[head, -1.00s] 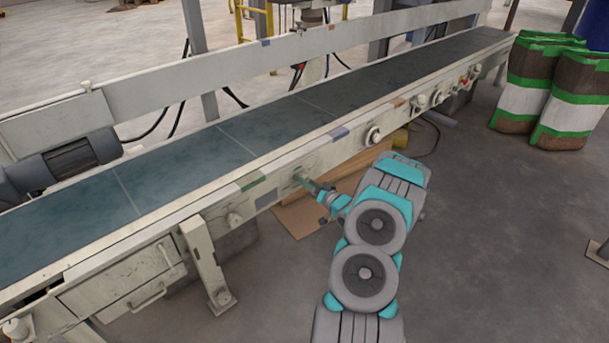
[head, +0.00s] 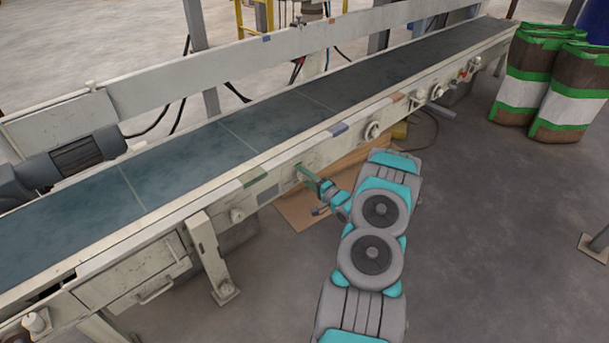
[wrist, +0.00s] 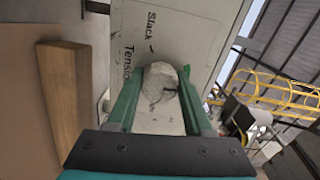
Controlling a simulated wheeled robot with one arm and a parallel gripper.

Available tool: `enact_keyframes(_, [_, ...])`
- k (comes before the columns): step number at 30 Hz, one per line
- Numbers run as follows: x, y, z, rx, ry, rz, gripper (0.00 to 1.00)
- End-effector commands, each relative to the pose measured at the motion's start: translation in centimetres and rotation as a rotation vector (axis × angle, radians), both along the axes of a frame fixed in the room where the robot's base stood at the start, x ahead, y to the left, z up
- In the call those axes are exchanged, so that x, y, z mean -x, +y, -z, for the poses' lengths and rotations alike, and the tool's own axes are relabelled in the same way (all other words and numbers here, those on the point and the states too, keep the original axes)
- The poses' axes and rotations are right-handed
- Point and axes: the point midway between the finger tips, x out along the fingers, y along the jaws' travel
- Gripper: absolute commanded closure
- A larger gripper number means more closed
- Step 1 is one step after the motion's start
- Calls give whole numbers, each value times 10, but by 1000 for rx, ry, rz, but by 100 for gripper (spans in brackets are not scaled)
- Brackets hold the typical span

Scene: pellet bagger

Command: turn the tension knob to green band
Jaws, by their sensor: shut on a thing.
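My gripper (wrist: 160,98) is shut on the tension knob (wrist: 160,82), a worn, pale round knob between the two green fingers in the wrist view. The knob sits on a pale panel (wrist: 155,35) marked "Slack" and "Tension". In the head view my gripper (head: 308,177) reaches the front rail of the conveyor (head: 225,222); the knob itself is hidden there.
Other knobs (head: 373,131) and (head: 420,96) stick out along the rail to the right. A support leg (head: 210,258) stands left of my arm. Floor to the right is clear up to the bags (head: 565,92).

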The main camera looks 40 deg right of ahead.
Motion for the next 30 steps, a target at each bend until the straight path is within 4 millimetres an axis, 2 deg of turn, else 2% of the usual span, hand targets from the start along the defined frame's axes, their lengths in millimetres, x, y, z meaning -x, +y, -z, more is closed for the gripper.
enact_keyframes(9, [0, -2, -1, -99, 5, 4, 100])
enact_keyframes(23, [0, -2, -1, -112, 6, 6, 100])
enact_keyframes(24, [0, -2, -1, -112, 6, 6, 48])
enact_keyframes(30, [0, -1, 0, -113, 8, 4, 25])
